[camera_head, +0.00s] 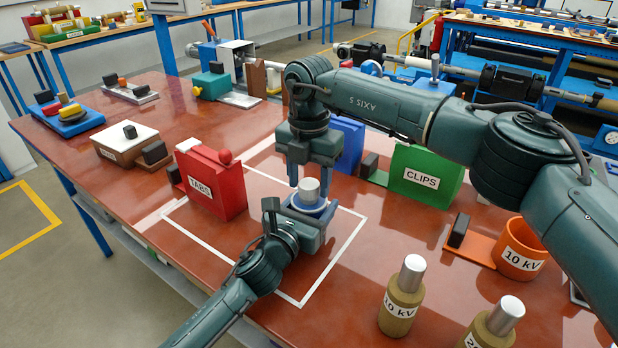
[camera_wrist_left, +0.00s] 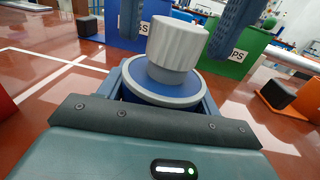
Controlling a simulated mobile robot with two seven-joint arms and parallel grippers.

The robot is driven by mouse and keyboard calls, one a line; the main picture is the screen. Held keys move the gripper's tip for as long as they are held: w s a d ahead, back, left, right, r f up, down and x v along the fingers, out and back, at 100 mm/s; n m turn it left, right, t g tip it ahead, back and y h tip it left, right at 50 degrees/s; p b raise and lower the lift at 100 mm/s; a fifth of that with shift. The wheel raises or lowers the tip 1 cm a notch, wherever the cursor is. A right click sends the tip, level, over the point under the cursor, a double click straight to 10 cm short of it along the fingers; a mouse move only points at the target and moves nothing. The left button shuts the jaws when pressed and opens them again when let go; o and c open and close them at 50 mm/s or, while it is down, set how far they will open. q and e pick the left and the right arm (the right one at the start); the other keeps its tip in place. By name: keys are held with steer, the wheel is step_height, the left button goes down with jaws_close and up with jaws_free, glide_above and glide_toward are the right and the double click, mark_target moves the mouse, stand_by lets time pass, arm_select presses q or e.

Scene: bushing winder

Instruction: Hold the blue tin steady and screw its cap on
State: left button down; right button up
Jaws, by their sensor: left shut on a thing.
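The blue tin (camera_wrist_left: 128,95) has a grey rim and stands upright inside the white outlined square; its body is largely hidden by my left gripper. My left gripper (camera_head: 308,215) is shut around the tin from the front. The ribbed light grey cap (camera_head: 309,189) sits upright over the middle of the tin's top; it also shows in the left wrist view (camera_wrist_left: 176,42). I cannot tell how far the cap is threaded. My right gripper (camera_head: 309,180) points down from above, its two fingers apart on either side of the cap, with gaps visible in the left wrist view.
A red TABS box (camera_head: 222,190) stands left of the tin. A blue box (camera_head: 347,145) and a green CLIPS box (camera_head: 425,176) stand behind. An orange 10 kV holder (camera_head: 519,250) and bushings (camera_head: 402,300) are at right. The front left of the table is clear.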

steer(key=shift+o, duration=1.1)
step_height(320, 180, up, 12)
arm_select(q)
steer(key=shift+c, duration=1.2)
jaws_free()
steer(key=v, duration=1.3)
steer(key=shift+s, duration=0.1)
